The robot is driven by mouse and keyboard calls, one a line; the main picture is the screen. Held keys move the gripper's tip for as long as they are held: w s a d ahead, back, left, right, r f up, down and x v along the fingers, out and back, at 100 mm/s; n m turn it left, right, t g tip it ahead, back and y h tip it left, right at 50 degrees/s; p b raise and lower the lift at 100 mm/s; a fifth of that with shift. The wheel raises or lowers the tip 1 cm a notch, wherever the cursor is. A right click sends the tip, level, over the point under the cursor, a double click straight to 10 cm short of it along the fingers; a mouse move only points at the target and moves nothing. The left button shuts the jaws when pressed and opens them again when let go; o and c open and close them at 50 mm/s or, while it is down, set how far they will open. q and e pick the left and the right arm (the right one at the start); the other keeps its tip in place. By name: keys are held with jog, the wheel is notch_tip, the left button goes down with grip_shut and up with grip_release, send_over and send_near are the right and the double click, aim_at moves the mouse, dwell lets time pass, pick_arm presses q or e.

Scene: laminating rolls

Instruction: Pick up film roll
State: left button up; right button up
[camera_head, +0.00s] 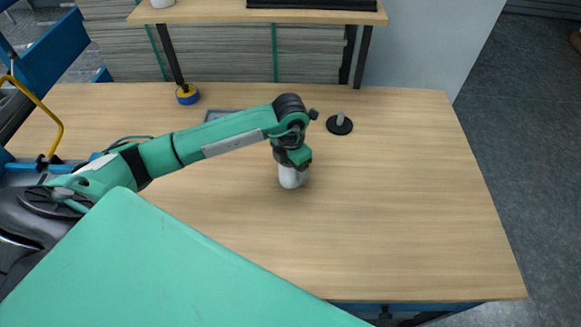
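A white cylinder (291,178), which looks like the film roll, stands near the middle of the wooden table (400,220). My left arm reaches in from the left, and my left gripper (296,161) points down right over the top of the roll. The gripper covers the roll's upper part. Its fingertips do not show clearly, so I cannot tell whether they are closed on the roll or around it. The roll looks upright and at or very close to the table top. My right gripper is not in view.
A black round base with a short grey peg (340,123) stands behind the roll, to the right. A blue and yellow tape roll (187,94) sits at the back left. A raised wooden shelf (210,11) crosses the back. The table's right side is clear.

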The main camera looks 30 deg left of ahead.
pick_arm(q)
jog(key=c, duration=0.9)
jog(key=shift+o, duration=0.2)
jog(key=shift+r, duration=0.15)
